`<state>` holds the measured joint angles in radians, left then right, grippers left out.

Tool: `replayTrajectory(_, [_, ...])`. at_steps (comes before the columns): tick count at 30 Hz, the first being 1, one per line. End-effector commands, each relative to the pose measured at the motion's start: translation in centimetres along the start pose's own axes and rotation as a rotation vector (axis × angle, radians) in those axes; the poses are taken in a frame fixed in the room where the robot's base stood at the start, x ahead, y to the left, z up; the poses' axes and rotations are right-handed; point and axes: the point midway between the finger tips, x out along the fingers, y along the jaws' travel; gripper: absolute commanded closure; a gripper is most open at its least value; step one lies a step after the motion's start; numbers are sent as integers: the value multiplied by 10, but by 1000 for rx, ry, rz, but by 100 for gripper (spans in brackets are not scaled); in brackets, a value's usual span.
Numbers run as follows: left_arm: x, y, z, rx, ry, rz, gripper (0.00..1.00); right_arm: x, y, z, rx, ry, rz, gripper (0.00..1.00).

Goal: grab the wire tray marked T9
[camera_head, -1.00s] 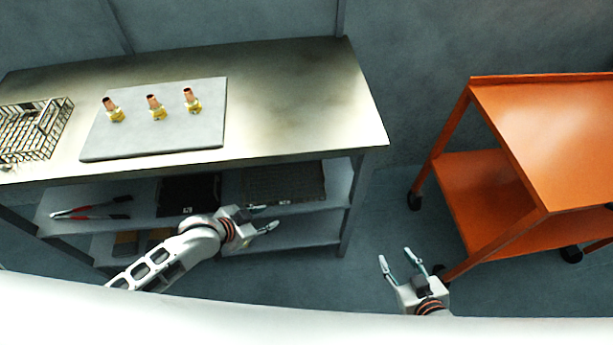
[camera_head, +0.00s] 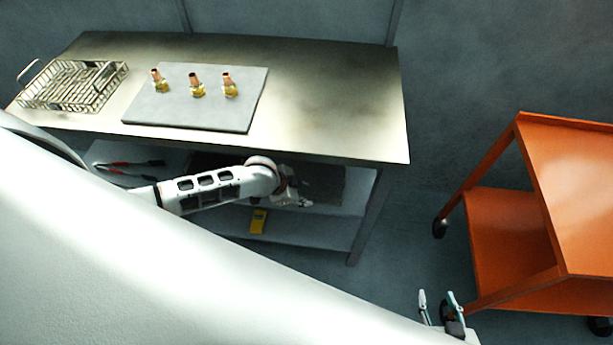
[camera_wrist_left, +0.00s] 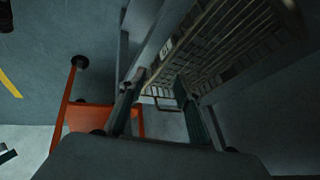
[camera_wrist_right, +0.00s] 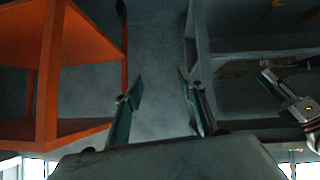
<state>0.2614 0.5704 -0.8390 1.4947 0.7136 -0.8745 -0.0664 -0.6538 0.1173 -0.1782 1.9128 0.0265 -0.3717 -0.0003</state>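A dark wire tray (camera_head: 325,184) lies on the bench's middle shelf, partly hidden by my left arm. In the left wrist view the wire tray (camera_wrist_left: 225,45) shows a small pale tag whose marking I cannot read surely. A thin wire handle shows between the fingertips, and I cannot tell whether they touch it. My left gripper (camera_head: 302,201) is at the shelf front by this tray; its fingers (camera_wrist_left: 160,90) are apart. Another wire tray (camera_head: 112,69) with a raised handle stands on the bench top at left. My right gripper (camera_head: 438,303) is open and empty, over the floor.
The metal bench (camera_head: 330,85) carries a grey board (camera_head: 190,115) with three brass-and-copper fittings (camera_head: 196,86). Red-handled pliers (camera_head: 128,165) lie on the middle shelf, and a yellow device (camera_head: 259,221) is lower down. An orange cart (camera_head: 570,180) stands at right, with free floor between.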

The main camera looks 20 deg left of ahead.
Motion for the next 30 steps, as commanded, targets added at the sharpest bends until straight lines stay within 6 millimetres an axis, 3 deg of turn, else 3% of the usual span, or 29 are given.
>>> replayTrajectory(12, [48, 5, 3, -1, 1, 0, 67, 4, -4, -4, -2, 22, -8, 60])
replayTrajectory(21, [52, 4, 3, 0, 0, 0, 67, 3, -2, -11, -11, 36, -8, 60])
replayTrajectory(22, [52, 4, 3, 0, 0, 0, 70, 3, -2, -11, -11, 36, -9, 60])
replayTrajectory(25, [51, 4, 3, 0, 0, 0, 95, 3, -2, -10, -11, 33, -9, 60])
replayTrajectory(26, [51, 4, 3, 0, 0, 0, 100, 3, -2, -10, -11, 33, -10, 60])
replayTrajectory(30, [51, 4, 3, -1, 0, 0, 100, 4, -3, -8, -10, 31, -10, 60])
